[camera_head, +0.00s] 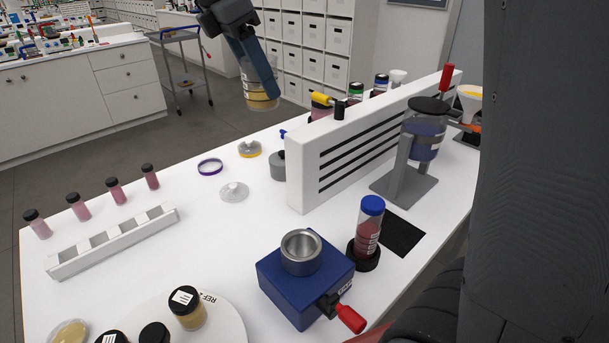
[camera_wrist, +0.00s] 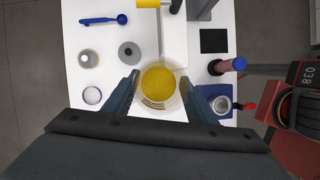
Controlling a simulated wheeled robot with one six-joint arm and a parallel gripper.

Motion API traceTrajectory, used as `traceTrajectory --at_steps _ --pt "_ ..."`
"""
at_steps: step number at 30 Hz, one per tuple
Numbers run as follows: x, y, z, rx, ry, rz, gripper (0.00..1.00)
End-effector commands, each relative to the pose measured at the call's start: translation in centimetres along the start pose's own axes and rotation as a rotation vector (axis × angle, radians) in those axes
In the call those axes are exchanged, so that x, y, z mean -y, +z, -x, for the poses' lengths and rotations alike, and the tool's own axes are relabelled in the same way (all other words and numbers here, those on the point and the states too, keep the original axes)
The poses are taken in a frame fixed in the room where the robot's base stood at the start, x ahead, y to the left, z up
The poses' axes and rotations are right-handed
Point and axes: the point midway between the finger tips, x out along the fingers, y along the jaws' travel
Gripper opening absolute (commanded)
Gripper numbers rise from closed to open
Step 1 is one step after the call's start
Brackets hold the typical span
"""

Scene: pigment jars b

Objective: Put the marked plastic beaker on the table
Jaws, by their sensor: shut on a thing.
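My gripper (camera_head: 260,76) is shut on a clear plastic beaker (camera_head: 259,102) with yellow contents, held high above the white table (camera_head: 215,230). In the wrist view the beaker (camera_wrist: 160,86) sits between the two fingers of my gripper (camera_wrist: 160,96), and I look down on its yellow contents. The beaker looks roughly upright, with white table surface around it in the wrist view. Its marking is too small to read.
A white slotted divider (camera_head: 310,175) stands across the table. A blue device with a metal cup (camera_head: 300,280), a blue-capped tube (camera_head: 368,230) and a white rack (camera_head: 115,242) stand nearer. Small dishes (camera_head: 234,192) lie left of the divider. The table's middle is mostly clear.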

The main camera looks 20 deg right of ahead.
Motion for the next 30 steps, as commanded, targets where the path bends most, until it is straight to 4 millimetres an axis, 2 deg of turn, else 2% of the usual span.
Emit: traceTrajectory --at_steps 21,27,30 --pt "0.1 -6.8 -16.1 0.0 -0.006 0.005 0.29" --pt "0.0 -8.2 -19.6 0.0 -0.004 0.005 0.29" --pt "-0.1 -8.6 -20.4 0.0 -0.002 0.003 0.29"
